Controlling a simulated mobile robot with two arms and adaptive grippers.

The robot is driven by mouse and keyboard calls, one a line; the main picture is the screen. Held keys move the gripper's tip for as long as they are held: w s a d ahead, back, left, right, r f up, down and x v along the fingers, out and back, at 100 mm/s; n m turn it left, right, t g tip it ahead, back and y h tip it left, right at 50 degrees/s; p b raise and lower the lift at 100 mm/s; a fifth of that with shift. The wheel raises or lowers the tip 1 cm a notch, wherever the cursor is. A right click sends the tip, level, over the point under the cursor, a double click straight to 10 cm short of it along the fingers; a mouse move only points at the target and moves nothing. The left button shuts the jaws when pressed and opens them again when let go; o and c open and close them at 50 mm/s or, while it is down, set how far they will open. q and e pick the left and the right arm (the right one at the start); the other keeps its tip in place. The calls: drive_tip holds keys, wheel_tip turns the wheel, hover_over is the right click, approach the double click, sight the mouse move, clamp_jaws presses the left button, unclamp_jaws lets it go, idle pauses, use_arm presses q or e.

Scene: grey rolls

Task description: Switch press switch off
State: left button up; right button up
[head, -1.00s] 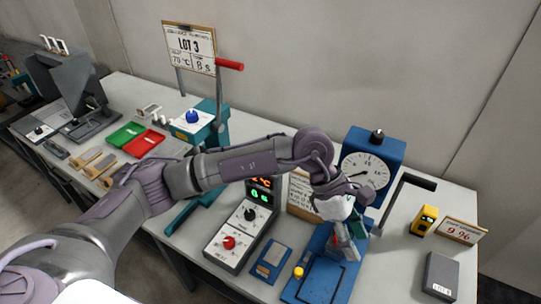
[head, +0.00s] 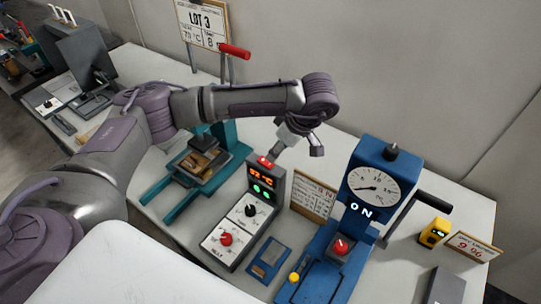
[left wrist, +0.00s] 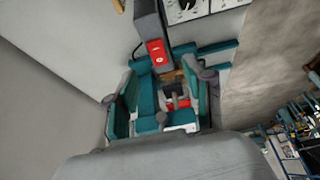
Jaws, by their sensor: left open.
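The controller box (head: 246,215) stands on the table with a red-lit upper display, a green-lit lower one, and a black and a red knob. A red rocker switch (head: 265,162) sits on top of it. In the left wrist view the switch (left wrist: 157,50) carries white marks; which side is pressed I cannot tell. My left gripper (head: 294,152) is open and empty, just behind and right of the switch, seemingly apart from it. Its spread fingers (left wrist: 160,88) show in the left wrist view. The teal press (head: 205,165) stands left of the box. My right gripper is not in view.
A blue plate (head: 269,258) lies in front.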

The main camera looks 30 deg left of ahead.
sight(268, 163)
use_arm(q)
drive_tip(key=x, duration=0.2)
drive_tip(key=p+x, duration=0.1)
drive_tip(key=x, duration=0.1)
drive_tip(key=p+x, duration=0.1)
drive_tip(key=x, duration=0.1)
drive_tip(key=shift+w+a+f, duration=0.1)
drive_tip(key=shift+w+f, duration=0.2)
drive_tip(key=shift+w, duration=0.05)
drive_tip(key=shift+s+a+f, duration=0.1)
drive_tip(key=shift+a+f, duration=0.1)
drive_tip(key=shift+f, duration=0.5)
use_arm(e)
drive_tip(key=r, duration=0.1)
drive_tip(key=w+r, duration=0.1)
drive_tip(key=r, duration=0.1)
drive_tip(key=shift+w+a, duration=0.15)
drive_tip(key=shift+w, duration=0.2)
use_arm(q)
drive_tip(key=shift+c, duration=0.3)
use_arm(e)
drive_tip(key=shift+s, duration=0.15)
use_arm(q)
drive_tip(key=c, duration=0.8)
drive_tip(key=o, duration=0.9)
drive_tip(key=shift+c, duration=0.2)
drive_tip(key=v, duration=1.2)
